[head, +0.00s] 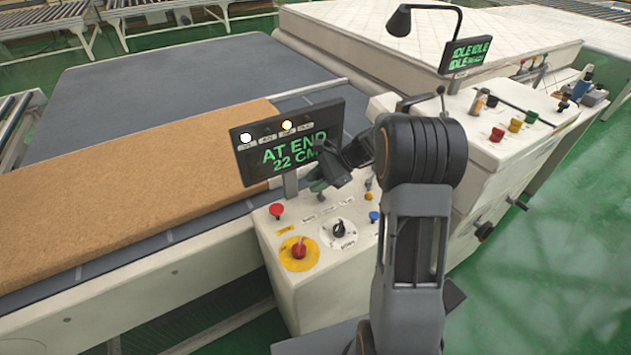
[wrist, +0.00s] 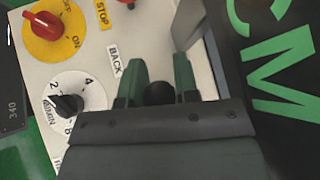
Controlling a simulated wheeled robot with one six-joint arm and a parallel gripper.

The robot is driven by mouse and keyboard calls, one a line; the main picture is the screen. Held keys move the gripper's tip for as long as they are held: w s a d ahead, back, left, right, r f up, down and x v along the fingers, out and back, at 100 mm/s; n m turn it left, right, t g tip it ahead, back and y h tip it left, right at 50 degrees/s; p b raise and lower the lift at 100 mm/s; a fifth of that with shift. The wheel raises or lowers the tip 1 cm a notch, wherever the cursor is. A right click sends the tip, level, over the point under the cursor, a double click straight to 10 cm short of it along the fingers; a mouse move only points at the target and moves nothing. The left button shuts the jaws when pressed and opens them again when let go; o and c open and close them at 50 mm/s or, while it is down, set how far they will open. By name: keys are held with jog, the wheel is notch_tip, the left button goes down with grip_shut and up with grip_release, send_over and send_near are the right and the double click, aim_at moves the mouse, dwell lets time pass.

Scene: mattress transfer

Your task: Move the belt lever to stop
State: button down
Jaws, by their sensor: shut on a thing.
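The belt lever shows in the wrist view as a dark round knob (wrist: 159,93) between the green fingers of my gripper (wrist: 160,75). My gripper is shut on this knob. A STOP label (wrist: 101,13) and a BACK label (wrist: 114,60) lie on the panel to the left of the fingers. In the head view my gripper (head: 318,184) is at the control panel, just below the display (head: 287,146), which reads AT END 22 CM. The lever's shaft and its exact setting are hidden by my gripper.
The panel also holds a red button (head: 276,210), a red switch on a yellow disc (head: 299,251), a black dial (head: 339,229) and a blue button (head: 374,217). A brown mattress slab (head: 120,190) lies on the grey belt (head: 170,82). A second console (head: 490,150) stands at right.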

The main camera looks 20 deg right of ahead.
jog(key=shift+w+d+r, duration=0.1)
jog(key=shift+r, duration=0.1)
jog(key=c, duration=1.1)
grip_release()
jog(key=shift+d, duration=0.1)
jog(key=shift+c, duration=0.2)
jog(key=b+v, duration=0.1)
jog(key=v, duration=1.2)
jog(key=shift+d+r, duration=0.2)
jog(key=shift+d, duration=0.05)
